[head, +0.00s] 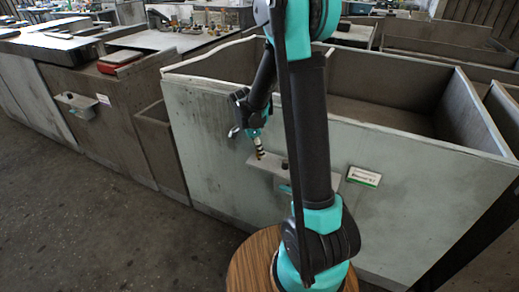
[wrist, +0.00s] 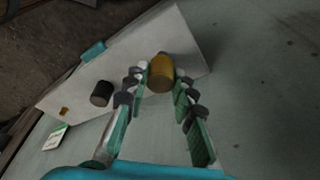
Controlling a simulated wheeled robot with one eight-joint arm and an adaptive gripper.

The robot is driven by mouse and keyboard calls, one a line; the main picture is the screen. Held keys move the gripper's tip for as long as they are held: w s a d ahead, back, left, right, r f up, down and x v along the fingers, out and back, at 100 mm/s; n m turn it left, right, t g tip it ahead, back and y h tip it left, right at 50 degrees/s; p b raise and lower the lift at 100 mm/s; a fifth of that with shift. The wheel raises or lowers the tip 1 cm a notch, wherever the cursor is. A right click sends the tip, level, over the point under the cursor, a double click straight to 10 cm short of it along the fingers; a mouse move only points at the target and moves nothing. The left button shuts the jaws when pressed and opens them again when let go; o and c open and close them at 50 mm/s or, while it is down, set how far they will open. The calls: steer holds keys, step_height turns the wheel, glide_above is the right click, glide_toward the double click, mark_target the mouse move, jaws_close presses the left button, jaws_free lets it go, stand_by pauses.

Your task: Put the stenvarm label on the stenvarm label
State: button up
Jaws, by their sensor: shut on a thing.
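A white label with a green edge and dark print (head: 364,176) is on the front of the grey bin; its print is too small to read for sure. A white and green label also shows at the lower left in the wrist view (wrist: 55,137). My gripper (head: 257,136) is in front of the bin, left of the label and above a small shelf. In the wrist view its fingers (wrist: 160,76) are closed around a yellow-brown cylinder (wrist: 161,68). In the head view the held thing (head: 259,151) looks banded in black and yellow. I see no loose label in the gripper.
The small grey shelf (head: 262,176) juts from the bin front. In the wrist view it carries a black cylinder (wrist: 101,93), a teal piece (wrist: 93,51) and a small yellow bit (wrist: 64,111). Another shelf (head: 76,105) is on the brown unit at left. The floor in front is clear.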

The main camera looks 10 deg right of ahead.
steer(key=shift+f, duration=0.85)
steer(key=o, duration=1)
steer(key=shift+r, duration=0.1)
steer(key=v, duration=1.1)
steer(key=shift+a+r, duration=0.2)
steer(key=shift+r, duration=0.2)
steer(key=s+d+f+n+t+y, duration=0.1)
steer(key=s+d+f+n, duration=0.1)
steer(key=s+n, duration=0.3)
steer(key=s+d+f+n+t+y, duration=0.1)
steer(key=s+d+f+n, duration=0.1)
steer(key=s+n, duration=0.3)
steer(key=s+d+f+n+t+y, duration=0.1)
steer(key=s+d+f+n, duration=0.1)
steer(key=s+n, duration=0.4)
steer(key=shift+s+d+f+t, duration=0.1)
steer(key=shift+s+d+t, duration=0.1)
steer(key=shift+s, duration=0.75)
steer(key=shift+s+d+r+t, duration=0.1)
steer(key=shift+s+d, duration=0.1)
steer(key=shift+s, duration=0.75)
steer(key=shift+s+d+f+t, duration=0.1)
steer(key=shift+s+d, duration=0.1)
steer(key=shift+s, duration=0.75)
